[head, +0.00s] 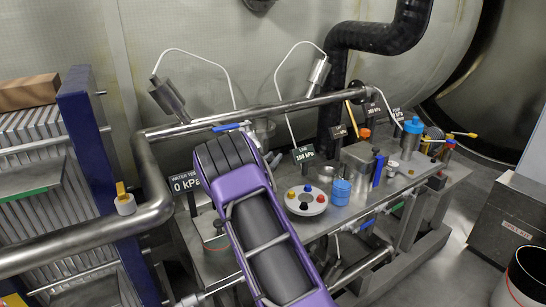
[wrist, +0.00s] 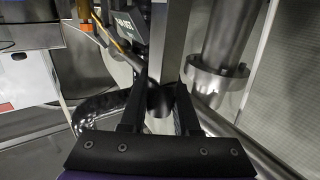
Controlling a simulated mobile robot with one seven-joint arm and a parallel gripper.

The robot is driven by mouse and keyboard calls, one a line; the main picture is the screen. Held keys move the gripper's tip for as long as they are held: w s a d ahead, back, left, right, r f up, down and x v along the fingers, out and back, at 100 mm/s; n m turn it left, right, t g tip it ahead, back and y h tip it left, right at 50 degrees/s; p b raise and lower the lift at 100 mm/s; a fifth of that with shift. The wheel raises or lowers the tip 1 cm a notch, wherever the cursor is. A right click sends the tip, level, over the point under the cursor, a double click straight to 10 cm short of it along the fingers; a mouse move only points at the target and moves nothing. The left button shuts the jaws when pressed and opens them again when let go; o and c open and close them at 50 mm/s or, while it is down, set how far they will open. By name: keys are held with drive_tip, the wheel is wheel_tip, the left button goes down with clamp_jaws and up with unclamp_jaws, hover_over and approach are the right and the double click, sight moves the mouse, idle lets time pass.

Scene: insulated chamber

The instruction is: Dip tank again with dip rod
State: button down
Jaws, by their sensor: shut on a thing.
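My gripper (wrist: 160,92) shows in the wrist view with its two black fingers on either side of a dark, rounded piece (wrist: 160,103). This piece seems to be the end of the dip rod; the rest of it cannot be made out. In the head view my purple arm reaches over the metal bench, and its wrist hides the fingers and what they hold. No tank can be told for certain. A flanged metal cylinder (wrist: 217,70) stands right of the fingers in the wrist view, apart from them.
A thick metal pipe rail (head: 290,108) runs behind my wrist and bends down at the left. A 0 kPa sign (head: 186,181) stands left of my arm. A round white plate (head: 306,200) with coloured knobs and a blue cup (head: 341,192) stand to its right on the bench.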

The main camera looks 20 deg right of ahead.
wheel_tip(320, 180, down, 2)
drive_tip(key=shift+b, duration=0.3)
drive_tip(key=c, duration=0.7)
unclamp_jaws()
drive_tip(key=shift+o, duration=0.2)
drive_tip(key=shift+r, duration=0.15)
